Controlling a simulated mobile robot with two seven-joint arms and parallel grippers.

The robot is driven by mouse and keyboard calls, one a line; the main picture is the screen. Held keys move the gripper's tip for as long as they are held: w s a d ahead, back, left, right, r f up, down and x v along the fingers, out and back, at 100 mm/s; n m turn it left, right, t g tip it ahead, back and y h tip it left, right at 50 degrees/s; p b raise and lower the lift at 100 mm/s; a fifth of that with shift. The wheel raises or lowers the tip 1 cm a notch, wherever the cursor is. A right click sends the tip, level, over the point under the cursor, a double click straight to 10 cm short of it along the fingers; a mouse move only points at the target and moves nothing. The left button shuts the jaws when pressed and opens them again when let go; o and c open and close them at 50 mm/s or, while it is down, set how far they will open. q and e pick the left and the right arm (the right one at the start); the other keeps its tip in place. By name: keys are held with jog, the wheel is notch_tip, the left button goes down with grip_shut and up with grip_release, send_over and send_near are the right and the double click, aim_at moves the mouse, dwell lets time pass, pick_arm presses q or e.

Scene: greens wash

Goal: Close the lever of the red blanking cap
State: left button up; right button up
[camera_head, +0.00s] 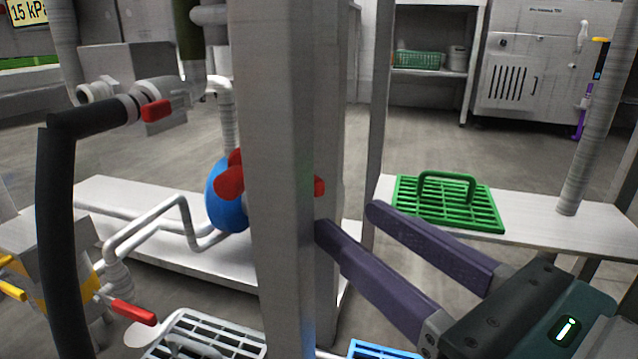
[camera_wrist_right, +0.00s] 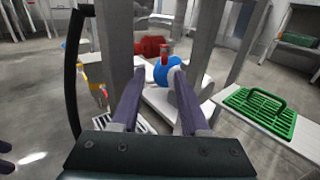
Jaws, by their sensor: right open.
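A red part, which looks like the blanking cap (camera_head: 230,180), sits at the blue round part (camera_head: 222,205), left of a grey post. The post hides much of it. A small red tip (camera_head: 319,186) shows at the post's right side; I cannot tell if it is the lever. In the right wrist view, the red part (camera_wrist_right: 152,46) and an upright red piece (camera_wrist_right: 163,52) show ahead, beyond the fingertips. My right gripper (camera_head: 345,218) is open and empty, its fingertips close to the post's right side. Dark purple tips at the wrist view's left edge may be my left gripper (camera_wrist_right: 5,156).
The grey post (camera_head: 280,180) stands in front of the cap. A black hose (camera_head: 55,220) and other red levers (camera_head: 156,110) are at left. A green rack with a handle (camera_head: 448,203) lies on the white shelf at right. Blue and grey grids are at the bottom.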

aim_at(320, 186)
jog(key=x, duration=0.4)
jog(key=d+x, duration=0.1)
jog(key=x, duration=0.2)
jog(key=shift+w+r, duration=0.35)
jog(key=shift+a+b, duration=0.2)
jog(key=shift+b, duration=0.1)
jog(key=shift+s+a+f, duration=0.1)
jog(key=shift+s+f, duration=0.05)
pick_arm(q)
jog(key=shift+w+a, duration=0.15)
jog(key=shift+w, duration=0.75)
pick_arm(e)
jog(key=shift+w, duration=0.25)
jog(key=shift+c, duration=1.4)
jog(key=shift+s, duration=0.1)
grip_shut()
